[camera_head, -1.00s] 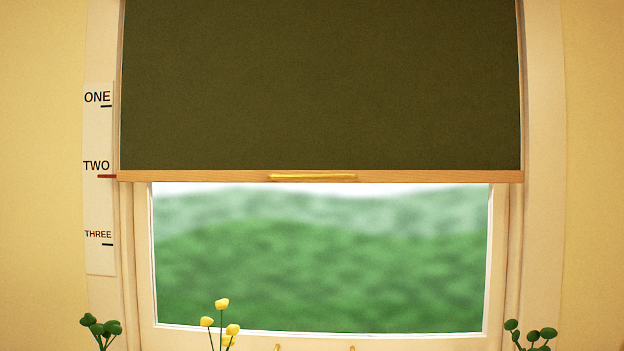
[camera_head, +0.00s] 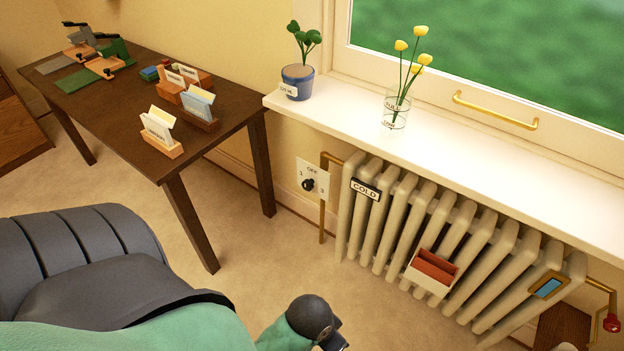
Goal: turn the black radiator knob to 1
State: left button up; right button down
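The black radiator knob (camera_head: 308,185) sits on a white dial plate (camera_head: 318,172) low on the wall, left of the radiator (camera_head: 440,230). OFF is printed at the top of the plate, with small marks at its sides that I cannot read for certain. The knob's pointer is too small to read. A black plate reading COLD (camera_head: 366,189) hangs on the radiator's left end. Neither of my grippers shows clearly in the head view. A green and black part of mine at the bottom edge is well apart from the knob.
A brass pipe (camera_head: 323,210) runs beside the dial plate. The white sill (camera_head: 470,170) overhangs the radiator, bearing a potted plant (camera_head: 298,82) and a glass vase (camera_head: 396,108). A dark desk (camera_head: 115,120) stands left. A red knob (camera_head: 611,322) is at far right. Carpet before the dial is clear.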

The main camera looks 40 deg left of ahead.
aim_at(307, 185)
jog(key=u, duration=1.2)
